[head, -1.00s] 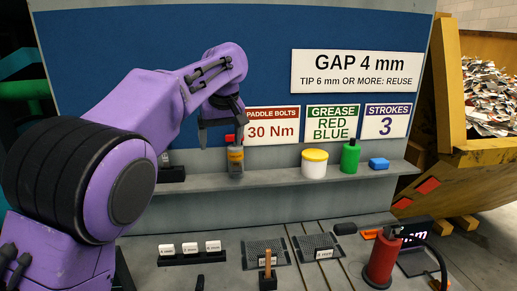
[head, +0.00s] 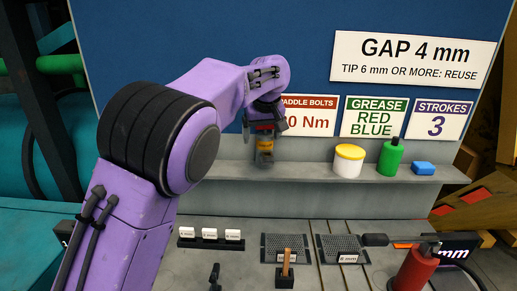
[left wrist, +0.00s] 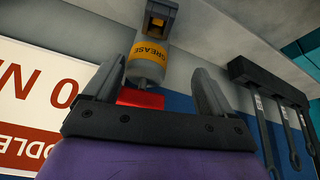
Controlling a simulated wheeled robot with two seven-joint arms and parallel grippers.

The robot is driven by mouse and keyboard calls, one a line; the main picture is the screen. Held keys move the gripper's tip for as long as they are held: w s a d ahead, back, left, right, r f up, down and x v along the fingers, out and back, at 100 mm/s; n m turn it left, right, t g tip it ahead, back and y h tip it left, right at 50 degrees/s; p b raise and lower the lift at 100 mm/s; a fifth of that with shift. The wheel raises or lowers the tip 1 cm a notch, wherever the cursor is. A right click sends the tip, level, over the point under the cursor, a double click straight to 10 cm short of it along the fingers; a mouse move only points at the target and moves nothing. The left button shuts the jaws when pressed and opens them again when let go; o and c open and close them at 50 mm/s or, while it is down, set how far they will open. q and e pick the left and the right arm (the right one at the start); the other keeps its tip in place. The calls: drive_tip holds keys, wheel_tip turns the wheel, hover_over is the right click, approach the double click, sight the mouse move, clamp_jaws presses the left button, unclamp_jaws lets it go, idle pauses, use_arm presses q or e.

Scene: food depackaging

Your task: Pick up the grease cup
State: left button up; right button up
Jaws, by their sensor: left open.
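The grease cup (head: 264,153) stands on the grey shelf, a small grey cylinder with an orange band. In the left wrist view the grease cup (left wrist: 148,55) shows its orange label reading GREASE. My left gripper (head: 264,122) is at the top of the cup in the head view, partly hiding it. In the left wrist view my left gripper (left wrist: 156,92) is open, with its fingers apart on either side of the cup's near end. A red piece (left wrist: 140,98) shows between the fingers. I cannot tell whether either finger touches the cup. My right gripper is not in view.
On the shelf (head: 310,172) to the right stand a white tub with a yellow lid (head: 348,162), a green bottle (head: 390,158) and a blue block (head: 423,168). Wrenches (left wrist: 285,120) hang on a black rack. The bench below holds mesh plates and a red cylinder (head: 414,270).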

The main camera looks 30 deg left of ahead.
sight(266, 137)
use_arm(q)
drive_tip(key=shift+g, duration=0.3)
drive_tip(key=w+f, duration=0.3)
drive_tip(key=shift+w+d+f, duration=0.15)
drive_tip(key=shift+w+f, duration=0.1)
drive_tip(key=shift+f, duration=0.05)
drive_tip(key=shift+s+a+r, duration=0.2)
drive_tip(key=shift+s+a, duration=0.05)
drive_tip(key=shift+s, duration=0.2)
drive_tip(key=shift+s+a+r, duration=0.15)
drive_tip(key=shift+s+a, duration=0.05)
drive_tip(key=shift+s, duration=0.2)
drive_tip(key=c, duration=0.7)
drive_tip(key=shift+s+a, duration=0.15)
drive_tip(key=c, duration=0.6)
drive_tip(key=shift+w+f, duration=0.1)
drive_tip(key=shift+w, duration=0.1)
drive_tip(key=shift+c, duration=0.4)
drive_tip(key=shift+w+d, duration=0.15)
drive_tip(key=shift+d, duration=0.2)
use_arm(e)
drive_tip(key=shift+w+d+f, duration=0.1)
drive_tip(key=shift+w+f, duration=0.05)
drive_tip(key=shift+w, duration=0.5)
